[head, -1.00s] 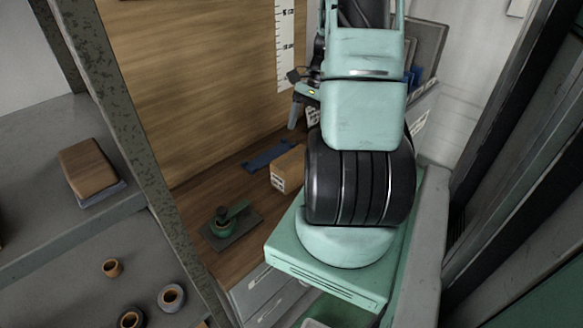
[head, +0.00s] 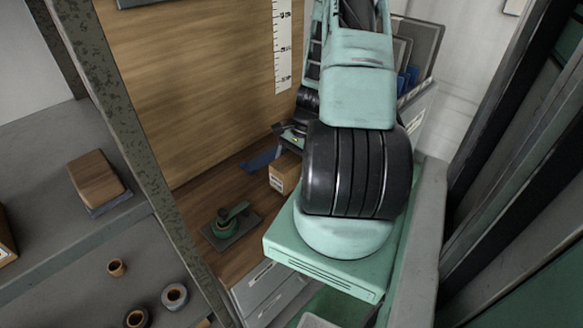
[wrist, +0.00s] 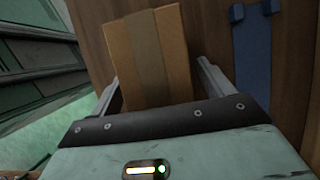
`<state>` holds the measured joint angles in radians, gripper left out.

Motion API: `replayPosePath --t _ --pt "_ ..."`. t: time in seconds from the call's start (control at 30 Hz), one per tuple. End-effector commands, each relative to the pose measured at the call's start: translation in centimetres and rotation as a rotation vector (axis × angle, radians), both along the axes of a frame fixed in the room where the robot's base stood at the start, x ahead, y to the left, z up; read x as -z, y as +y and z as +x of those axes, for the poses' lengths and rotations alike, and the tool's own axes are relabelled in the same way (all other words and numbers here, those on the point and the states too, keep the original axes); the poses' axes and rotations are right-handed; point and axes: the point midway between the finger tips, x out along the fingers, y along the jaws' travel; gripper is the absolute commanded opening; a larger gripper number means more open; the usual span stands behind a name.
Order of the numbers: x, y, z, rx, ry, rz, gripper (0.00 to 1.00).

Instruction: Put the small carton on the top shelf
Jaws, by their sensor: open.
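The small carton (head: 285,174) is a brown cardboard box with a pale label, standing on the wooden worktop, partly hidden behind my arm in the head view. In the wrist view the carton (wrist: 150,55), with a tape strip down it, sits between the two fingers of my gripper (wrist: 160,76). The fingers are apart, one on each side; I cannot tell whether either touches it. In the head view my gripper is mostly hidden, just above and behind the carton. The upper grey shelf (head: 50,180) is at the left, behind a speckled post.
A brown block (head: 95,178) lies on the upper shelf, with another brown item at the left edge. Several small round pots (head: 174,296) stand on the lower level. A green tool on a dark plate (head: 232,230) and a blue strip (head: 262,160) are near the carton.

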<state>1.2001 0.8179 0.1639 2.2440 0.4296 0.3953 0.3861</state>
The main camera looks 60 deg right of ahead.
Motion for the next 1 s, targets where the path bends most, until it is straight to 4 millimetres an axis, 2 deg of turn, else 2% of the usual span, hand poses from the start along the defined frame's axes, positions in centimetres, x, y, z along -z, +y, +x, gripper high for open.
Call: replayPosePath --t 0.83,1.0 --pt "0.82 0.11 0.06 -0.002 -0.001 0.0 0.8" --pt "0.77 0.11 0.06 -0.001 0.0 0.0 0.33"
